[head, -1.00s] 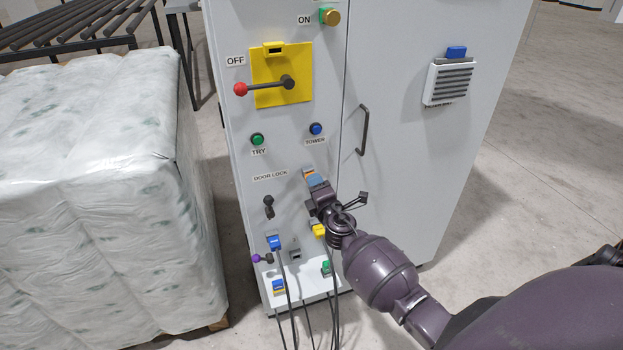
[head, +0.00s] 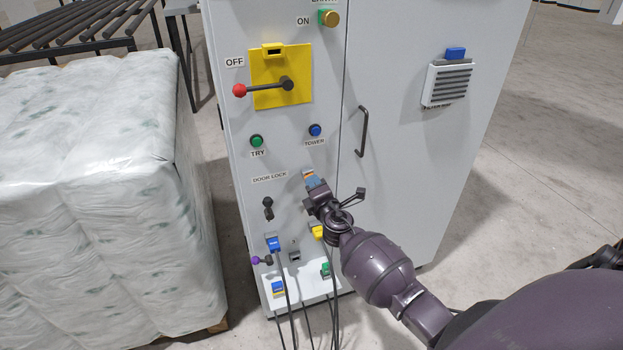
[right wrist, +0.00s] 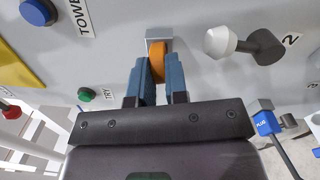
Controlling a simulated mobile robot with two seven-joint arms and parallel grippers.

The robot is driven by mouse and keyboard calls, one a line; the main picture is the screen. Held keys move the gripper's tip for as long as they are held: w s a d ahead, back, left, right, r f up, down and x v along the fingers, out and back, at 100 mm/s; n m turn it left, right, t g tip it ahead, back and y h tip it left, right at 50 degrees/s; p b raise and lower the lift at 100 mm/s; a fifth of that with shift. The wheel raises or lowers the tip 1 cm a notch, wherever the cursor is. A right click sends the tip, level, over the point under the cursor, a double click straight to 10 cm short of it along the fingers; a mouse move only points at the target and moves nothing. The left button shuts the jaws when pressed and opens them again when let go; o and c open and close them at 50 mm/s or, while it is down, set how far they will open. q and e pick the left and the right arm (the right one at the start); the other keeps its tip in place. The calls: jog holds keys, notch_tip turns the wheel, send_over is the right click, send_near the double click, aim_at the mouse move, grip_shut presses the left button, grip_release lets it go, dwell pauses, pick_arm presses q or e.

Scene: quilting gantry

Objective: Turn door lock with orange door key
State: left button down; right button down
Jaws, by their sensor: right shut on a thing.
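The orange door key (right wrist: 157,62) is between the blue fingers of my right gripper (right wrist: 160,80) in the right wrist view. Its far end meets a small grey lock block (right wrist: 158,43) on the cabinet face. In the head view the orange key (head: 308,175) shows just beyond the fingertips of my right gripper (head: 314,183), right of the "DOOR LOCK" label (head: 269,177). The gripper is shut on the key. How deep the key sits in the lock is hidden. My left gripper is not in view.
The grey cabinet (head: 400,150) carries a red-knobbed lever (head: 262,89) on a yellow plate, a green button (head: 256,141), a blue button (head: 315,130) and a door handle (head: 363,131). Plugs and cables hang below. A wrapped pallet load (head: 100,190) stands at left.

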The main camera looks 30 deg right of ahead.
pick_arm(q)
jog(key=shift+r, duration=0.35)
pick_arm(e)
jog(key=n, duration=0.3)
pick_arm(q)
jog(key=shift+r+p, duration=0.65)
jog(key=shift+p, duration=0.1)
pick_arm(e)
jog(key=shift+n, duration=1.9)
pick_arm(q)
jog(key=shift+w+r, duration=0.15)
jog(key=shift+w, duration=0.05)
